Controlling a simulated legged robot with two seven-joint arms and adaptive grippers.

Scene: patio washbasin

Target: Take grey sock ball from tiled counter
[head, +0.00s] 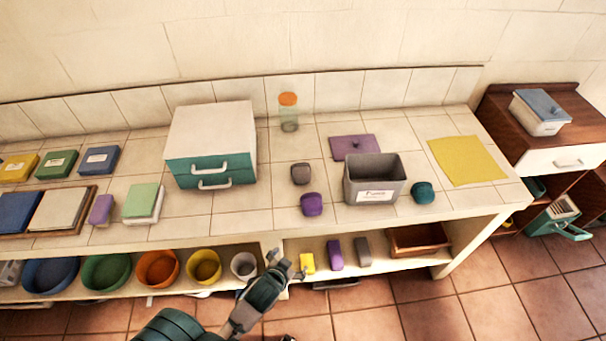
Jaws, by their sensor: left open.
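The grey sock ball (300,173) sits on the tiled counter (265,222), behind a purple sock ball (312,204) and left of the grey bin. My left gripper (286,262) is low in front of the counter's front edge, near the lower shelf. It is open and empty, well apart from the grey ball. My right gripper is not in view.
A grey labelled bin (375,190) stands right of the grey ball, with a teal ball (423,192) beside it. A white drawer box (211,143) stands to the left, and a glass jar (289,115) behind. A purple lidded piece (355,146) lies behind the bin.

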